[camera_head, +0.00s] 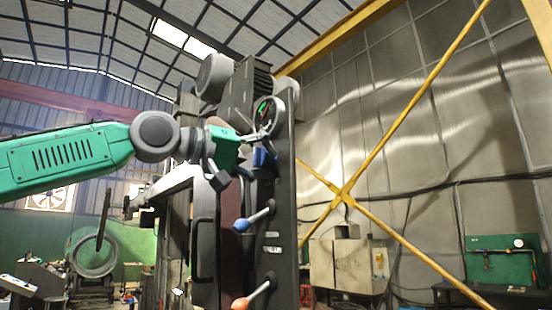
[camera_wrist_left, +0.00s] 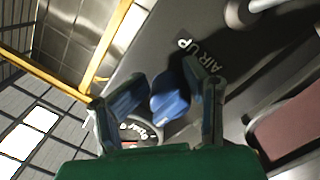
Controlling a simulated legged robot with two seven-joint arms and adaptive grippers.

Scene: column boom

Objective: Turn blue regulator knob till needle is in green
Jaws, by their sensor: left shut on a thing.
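The blue regulator knob (camera_head: 263,159) sits on the dark upright panel, just below the round gauge (camera_head: 264,109). My left gripper (camera_head: 259,146) reaches in from the left and is shut on the knob. In the left wrist view the blue knob (camera_wrist_left: 170,98) lies between the two fingers of my left gripper (camera_wrist_left: 165,100). The gauge (camera_wrist_left: 141,131) is partly hidden behind the gripper there. Some green shows on its face in the head view, but I cannot read where the needle points. My right gripper is not in view.
Below the knob, a blue-ended lever (camera_head: 244,225) and an orange-ended lever (camera_head: 241,303) stick out of the panel (camera_head: 282,200). A black handle (camera_head: 202,250) is to their left. Yellow crossed braces (camera_head: 345,195) stand to the right. The panel carries an "AIR UP" label (camera_wrist_left: 210,62).

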